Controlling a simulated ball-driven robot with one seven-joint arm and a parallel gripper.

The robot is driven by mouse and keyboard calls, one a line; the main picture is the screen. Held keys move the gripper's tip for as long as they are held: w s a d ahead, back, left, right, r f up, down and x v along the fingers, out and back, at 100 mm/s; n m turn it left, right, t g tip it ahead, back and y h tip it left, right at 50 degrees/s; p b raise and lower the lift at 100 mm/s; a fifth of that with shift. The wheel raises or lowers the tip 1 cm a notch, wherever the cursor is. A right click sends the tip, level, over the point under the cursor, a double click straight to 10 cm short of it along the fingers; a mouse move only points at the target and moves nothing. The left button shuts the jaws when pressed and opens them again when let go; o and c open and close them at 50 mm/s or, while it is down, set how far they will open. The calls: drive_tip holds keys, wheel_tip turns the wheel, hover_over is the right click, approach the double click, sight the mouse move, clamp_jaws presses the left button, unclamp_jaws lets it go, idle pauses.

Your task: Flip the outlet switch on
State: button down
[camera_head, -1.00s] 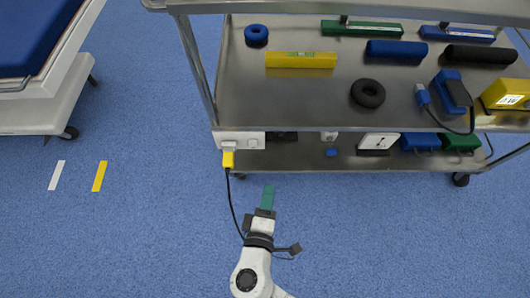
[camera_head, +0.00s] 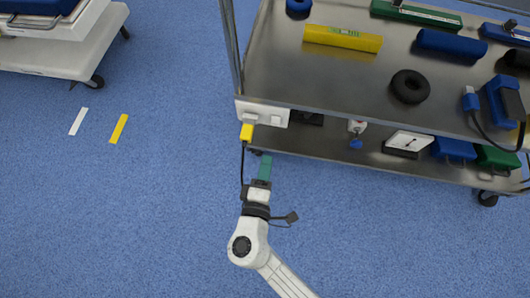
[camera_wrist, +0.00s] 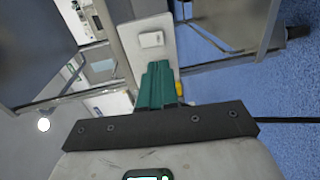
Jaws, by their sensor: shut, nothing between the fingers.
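The white outlet panel (camera_head: 262,114) is fixed at the left front corner of the metal cart, with a yellow plug (camera_head: 246,132) and black cable at its left end. A pale square switch (camera_head: 277,115) sits on its right part. In the wrist view the panel (camera_wrist: 163,53) is straight ahead, with a raised white switch (camera_wrist: 151,39) beyond the fingers. My gripper (camera_head: 265,160), with teal fingers, is shut and empty, just below the panel in the head view. In the wrist view my fingers (camera_wrist: 158,68) hide the panel's lower part and much of the yellow plug (camera_wrist: 179,89).
The cart's top shelf (camera_head: 340,75) holds a yellow level, a black ring and several blue and green items. Its lower shelf (camera_head: 340,148) holds more boxes. The plug's black cable (camera_head: 242,165) hangs left of my gripper.

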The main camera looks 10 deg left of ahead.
sight(275, 125)
drive_tip(key=w+b, duration=0.1)
drive_tip(key=w, duration=0.2)
drive_tip(key=w+f, duration=0.1)
drive_tip(key=w, duration=0.2)
drive_tip(key=w+b, duration=0.1)
drive_tip(key=w, duration=0.3)
drive_tip(key=shift+d+f+b, duration=0.15)
drive_tip(key=shift+b, duration=0.2)
